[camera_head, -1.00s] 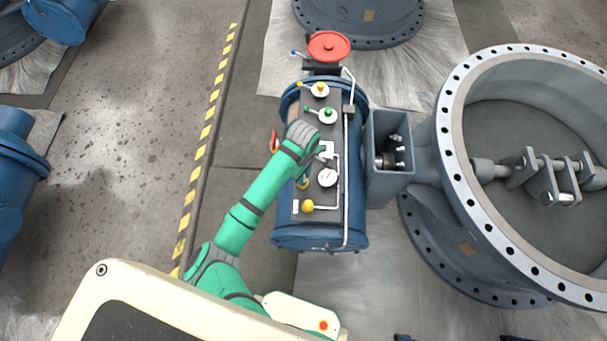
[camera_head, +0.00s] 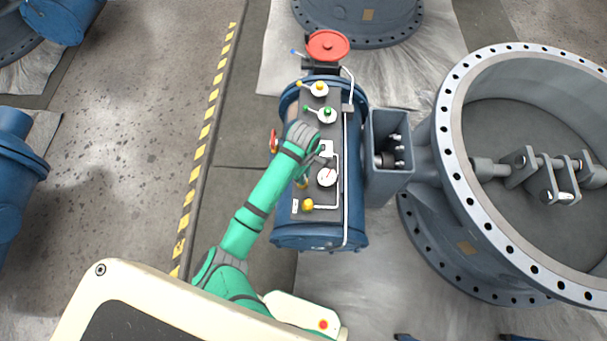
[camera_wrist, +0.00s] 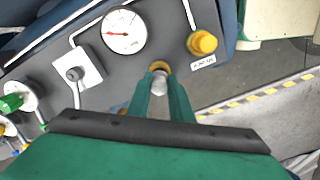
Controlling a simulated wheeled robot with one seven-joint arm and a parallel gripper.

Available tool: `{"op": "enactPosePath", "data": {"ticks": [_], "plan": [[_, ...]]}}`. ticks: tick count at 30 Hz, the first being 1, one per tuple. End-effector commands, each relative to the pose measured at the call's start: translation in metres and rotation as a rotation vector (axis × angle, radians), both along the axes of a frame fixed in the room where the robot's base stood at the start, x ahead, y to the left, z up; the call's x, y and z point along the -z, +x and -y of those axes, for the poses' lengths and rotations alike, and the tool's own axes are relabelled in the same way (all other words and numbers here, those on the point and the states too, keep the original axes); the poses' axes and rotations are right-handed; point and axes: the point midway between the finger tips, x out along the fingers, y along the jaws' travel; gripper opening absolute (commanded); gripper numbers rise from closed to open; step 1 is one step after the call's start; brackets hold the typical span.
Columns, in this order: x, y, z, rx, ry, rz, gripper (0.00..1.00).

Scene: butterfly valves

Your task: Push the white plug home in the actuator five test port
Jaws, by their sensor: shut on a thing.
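In the wrist view my gripper (camera_wrist: 160,84) is shut on the white plug (camera_wrist: 160,83), a small pale piece between the two green fingertips. A yellow ring of the test port (camera_wrist: 159,66) shows just beyond the fingertips. The plug lies at or very close to the ring; how deep it sits is hidden by the fingers. In the head view my gripper is over the left side of the panel, and the plug is hidden.
A green-handled valve (camera_head: 326,114) and a red handwheel (camera_head: 328,46) are farther up. A large flanged valve (camera_head: 449,160) stands at right.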

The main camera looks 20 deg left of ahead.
Motion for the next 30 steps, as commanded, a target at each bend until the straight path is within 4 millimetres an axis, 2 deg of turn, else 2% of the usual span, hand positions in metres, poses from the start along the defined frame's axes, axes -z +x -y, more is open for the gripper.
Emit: {"op": "enactPosePath", "data": {"ticks": [30], "plan": [[0.0079, -0.0002, 0.0006, 0.000, -0.001, 0.000, 0.00]]}}
